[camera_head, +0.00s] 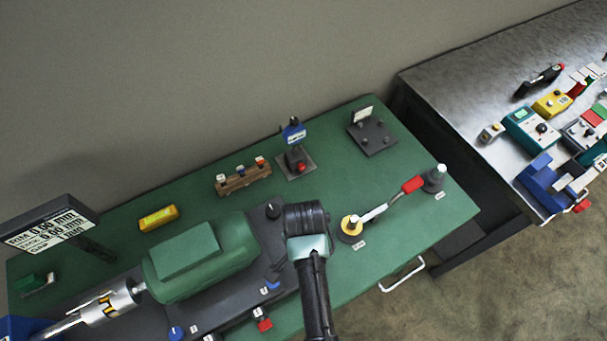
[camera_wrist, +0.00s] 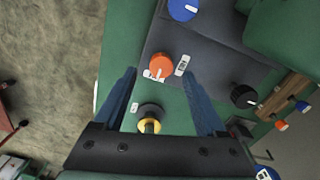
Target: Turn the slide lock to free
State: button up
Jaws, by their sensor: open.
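In the wrist view, my gripper (camera_wrist: 158,74) is open, with its two blue fingers apart and nothing gripped. An orange knob (camera_wrist: 161,65) with a white mark shows between the fingertips, on the dark machine base (camera_wrist: 208,62). A small white label (camera_wrist: 182,65) lies beside it. I cannot tell for sure that this knob is the slide lock, and its label is too small to read. A gap between fingers and knob cannot be judged. In the head view, my wrist covers the gripper and this part of the base.
A blue knob (camera_wrist: 183,9) and a black knob (camera_wrist: 245,96) stand near the orange one. In the head view, the green motor housing (camera_head: 200,258) rises left of my arm. A red-handled lever (camera_head: 388,200) lies to the right. Bare green tabletop (camera_head: 335,170) shows behind.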

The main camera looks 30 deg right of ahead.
jog(key=shift+f, duration=1.8)
grip_shut()
